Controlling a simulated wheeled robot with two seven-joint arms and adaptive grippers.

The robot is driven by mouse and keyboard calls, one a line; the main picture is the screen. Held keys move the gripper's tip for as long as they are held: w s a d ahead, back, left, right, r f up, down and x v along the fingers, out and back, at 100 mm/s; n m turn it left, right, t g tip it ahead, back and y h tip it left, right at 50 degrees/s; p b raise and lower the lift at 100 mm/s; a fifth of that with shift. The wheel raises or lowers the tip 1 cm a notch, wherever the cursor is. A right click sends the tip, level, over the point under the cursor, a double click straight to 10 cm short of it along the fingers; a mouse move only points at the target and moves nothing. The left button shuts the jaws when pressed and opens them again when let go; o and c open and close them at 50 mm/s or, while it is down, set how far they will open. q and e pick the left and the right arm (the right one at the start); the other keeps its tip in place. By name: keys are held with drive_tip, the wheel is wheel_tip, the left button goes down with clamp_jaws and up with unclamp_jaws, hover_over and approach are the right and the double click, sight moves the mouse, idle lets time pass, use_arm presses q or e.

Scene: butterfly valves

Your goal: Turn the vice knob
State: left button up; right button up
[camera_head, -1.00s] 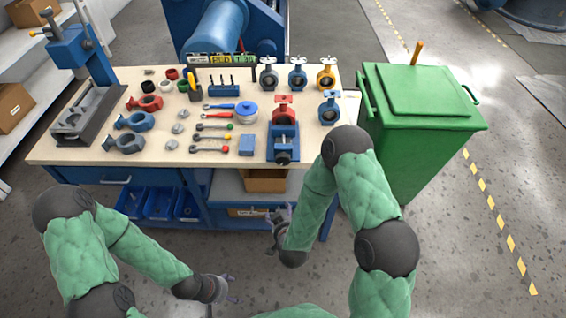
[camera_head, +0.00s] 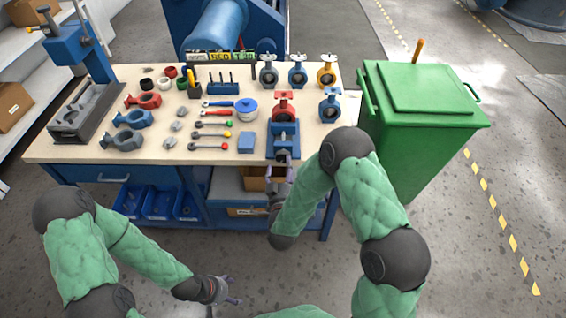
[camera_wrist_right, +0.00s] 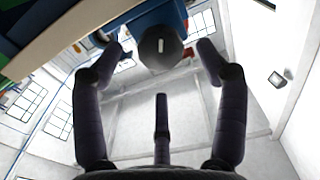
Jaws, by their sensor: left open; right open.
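The blue vice (camera_head: 284,130) sits at the front right of the workbench, with a red valve (camera_head: 283,106) in it. Its dark grey round knob shows in the right wrist view (camera_wrist_right: 160,47), facing the camera between the tips of my open right gripper (camera_wrist_right: 160,55). No finger visibly closes on the knob. In the head view my right gripper (camera_head: 283,166) is at the bench's front edge, just in front of the vice, and partly hides the knob. My left gripper (camera_head: 232,289) is open and empty, low in front of the bench and well away from the vice.
The wooden benchtop (camera_head: 70,150) holds several valves, valve bodies and tools. A blue block (camera_head: 246,142) lies left of the vice. A green bin (camera_head: 420,120) stands close right of the bench. Blue trays (camera_head: 160,203) sit below; the floor in front is open.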

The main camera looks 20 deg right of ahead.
sight(283, 160)
drive_tip(key=shift+b+x, duration=0.4)
drive_tip(key=shift+x, duration=1.6)
